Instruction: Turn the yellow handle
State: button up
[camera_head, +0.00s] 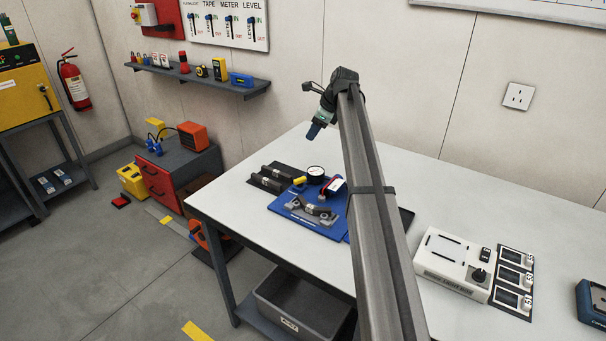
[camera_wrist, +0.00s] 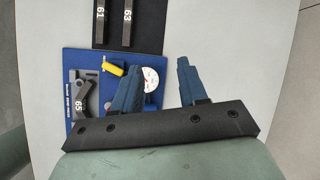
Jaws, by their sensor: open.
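The yellow handle (camera_wrist: 111,69) is a small lever on a blue board (camera_wrist: 72,62) in the wrist view. It lies just left of the left fingertip in the picture. My gripper (camera_wrist: 156,68) is open and empty, with two blue fingers spread apart. In the head view my gripper (camera_head: 319,128) hangs above the far side of the table, over the board's area. A round white gauge (camera_wrist: 151,80) shows between the fingers, partly covered by the left one. The board (camera_head: 285,205) also shows in the head view, partly hidden behind my arm.
A grey clamp piece marked 65 (camera_wrist: 82,97) sits on the board. Dark bars marked 61 (camera_wrist: 99,25) and 63 (camera_wrist: 127,25) lie beside it on a black mat. A white box with a knob (camera_head: 452,262) stands to the right.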

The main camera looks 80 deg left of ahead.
jog(key=a+n+h, duration=0.1)
jog(key=a, duration=0.1)
jog(key=n+h, duration=0.5)
jog(key=n, duration=0.4)
send_near(301, 178)
jog(key=x, duration=0.8)
jog(key=shift+f, duration=0.15)
grip_shut()
